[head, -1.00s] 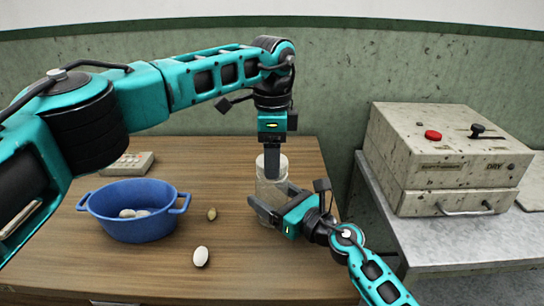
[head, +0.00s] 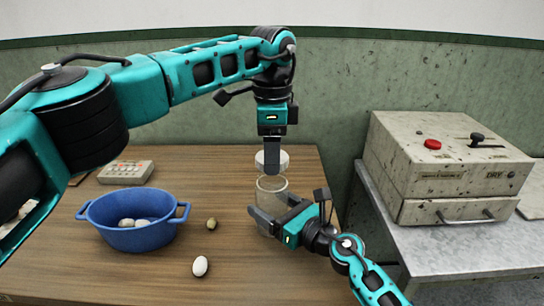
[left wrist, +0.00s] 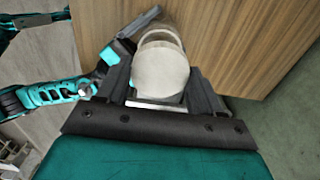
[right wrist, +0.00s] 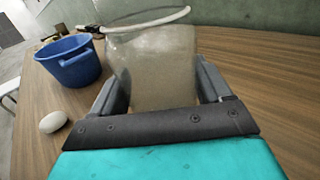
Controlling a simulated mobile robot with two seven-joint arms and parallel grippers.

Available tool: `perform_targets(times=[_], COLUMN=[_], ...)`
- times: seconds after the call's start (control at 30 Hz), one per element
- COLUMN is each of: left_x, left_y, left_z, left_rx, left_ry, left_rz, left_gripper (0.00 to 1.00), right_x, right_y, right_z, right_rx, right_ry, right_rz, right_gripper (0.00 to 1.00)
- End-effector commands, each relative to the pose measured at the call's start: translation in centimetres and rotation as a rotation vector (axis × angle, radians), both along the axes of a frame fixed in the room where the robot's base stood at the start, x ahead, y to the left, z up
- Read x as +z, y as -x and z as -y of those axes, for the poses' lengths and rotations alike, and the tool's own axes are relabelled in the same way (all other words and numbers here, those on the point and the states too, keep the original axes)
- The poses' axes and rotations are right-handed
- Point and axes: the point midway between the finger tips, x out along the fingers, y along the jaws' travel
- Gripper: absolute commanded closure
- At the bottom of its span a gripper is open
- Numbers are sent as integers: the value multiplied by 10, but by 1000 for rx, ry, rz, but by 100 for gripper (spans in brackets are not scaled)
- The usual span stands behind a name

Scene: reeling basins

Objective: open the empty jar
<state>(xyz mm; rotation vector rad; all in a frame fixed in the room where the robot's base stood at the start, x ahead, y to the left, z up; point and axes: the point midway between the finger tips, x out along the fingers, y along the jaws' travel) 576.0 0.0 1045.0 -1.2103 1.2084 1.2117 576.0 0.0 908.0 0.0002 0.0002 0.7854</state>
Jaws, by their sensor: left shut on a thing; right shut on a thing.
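The glass jar (head: 270,184) stands upright on the wooden table, its mouth uncovered and nothing seen inside. My right gripper (head: 266,220) is shut on the jar's body from the front right. The jar also fills the middle of the right wrist view (right wrist: 155,70). The pale round lid (head: 283,160) is held just above the jar's mouth by my left gripper (head: 271,165), which points straight down. In the left wrist view the lid (left wrist: 160,72) sits between the fingers, apart from the jar's rim behind it.
A blue basin (head: 140,234) with several cocoons stands at the left. A white cocoon (head: 200,266) and a brownish one (head: 211,223) lie on the table. A keypad device (head: 126,172) sits behind. A DRY-labelled machine (head: 440,180) stands on a metal bench at right.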

Motion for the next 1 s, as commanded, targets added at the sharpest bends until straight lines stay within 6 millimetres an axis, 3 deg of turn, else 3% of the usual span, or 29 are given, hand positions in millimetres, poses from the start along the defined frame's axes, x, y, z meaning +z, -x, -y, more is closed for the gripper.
perform_targets(times=[0.17,0.4,0.43,0.63,1.0], left_x=[23,25,25,25,26], left_y=[0,0,0,0,0], left_z=[1,0,0,0,0], left_rx=[-1,-1,-1,-1,0], left_ry=[0,0,0,0,0], left_rz=[2,1,1,1,1], left_gripper=[70,70,70,70,70], right_x=[-1,0,0,0,0], right_y=[0,0,0,0,7], right_z=[0,0,0,0,7], right_rx=[0,0,0,0,-1], right_ry=[1,1,1,1,1], right_rz=[-1,-1,-1,-1,0], right_gripper=[100,100,20,1,0])
